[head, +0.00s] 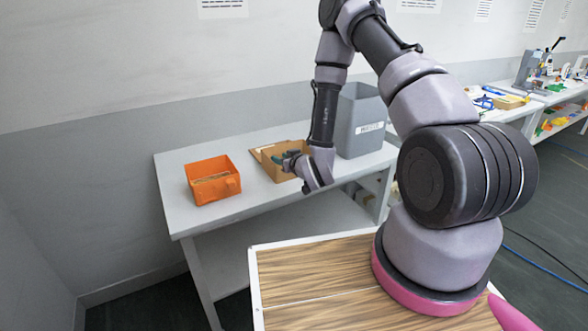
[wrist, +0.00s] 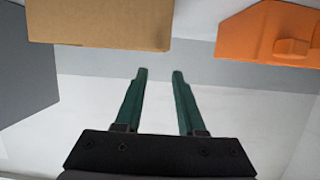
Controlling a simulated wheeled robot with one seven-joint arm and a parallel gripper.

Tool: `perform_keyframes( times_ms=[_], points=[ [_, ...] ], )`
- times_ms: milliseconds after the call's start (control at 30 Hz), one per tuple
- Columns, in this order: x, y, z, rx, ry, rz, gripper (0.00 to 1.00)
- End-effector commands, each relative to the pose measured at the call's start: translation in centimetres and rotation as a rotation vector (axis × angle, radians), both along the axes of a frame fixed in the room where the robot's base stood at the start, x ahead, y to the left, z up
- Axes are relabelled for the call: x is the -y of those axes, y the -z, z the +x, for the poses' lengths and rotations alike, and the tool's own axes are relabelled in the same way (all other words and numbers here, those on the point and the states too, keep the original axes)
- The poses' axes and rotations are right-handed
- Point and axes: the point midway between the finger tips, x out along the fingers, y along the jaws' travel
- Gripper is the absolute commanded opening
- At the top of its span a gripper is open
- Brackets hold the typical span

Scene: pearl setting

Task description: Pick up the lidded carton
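The brown lidded carton (head: 271,171) stands on the grey table between the orange bin and the grey bin. A flap-like part shows at its left side in the head view. In the wrist view the carton (wrist: 100,22) is at the top left, cut off by the frame edge. My gripper (head: 287,160) overlaps the carton in the head view and hides part of it. In the wrist view my gripper's two green fingers (wrist: 160,72) are spread with an empty gap, pointing up the picture. The fingertips appear below the carton's edge there, with nothing between them.
An orange bin (head: 213,184) stands left of the carton; a tall grey bin (head: 361,128) stands close at its right. The table (head: 178,205) has bare surface at its left end and front. A wood-topped surface (head: 320,275) is nearer. Another cluttered bench stands far right.

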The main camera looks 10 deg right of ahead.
Motion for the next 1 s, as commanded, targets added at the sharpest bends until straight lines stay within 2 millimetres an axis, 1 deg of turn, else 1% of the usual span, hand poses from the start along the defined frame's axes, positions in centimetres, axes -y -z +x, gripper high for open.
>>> perform_keyframes(
  times_ms=[67, 133, 400, 633, 767, 900, 1000],
  points=[
    [-0.3, 0.6, -0.2, 0.007, -0.008, 0.001, 0.39],
    [-0.6, 0.9, 0.2, 0.013, -0.011, 0.0, 0.39],
    [-1.9, 2.1, 3.9, 0.014, -0.012, 0.0, 0.39],
    [-2.4, 2.8, 5.5, 0.013, -0.011, -0.001, 0.39],
    [-3.3, 3.7, 7.2, 0.013, -0.012, -0.001, 0.39],
    [-3.7, 4.1, 8.7, 0.013, -0.011, -0.001, 0.39],
    [-3.8, 4.3, 9.1, 0.011, -0.01, -0.001, 0.39]
  ],
)
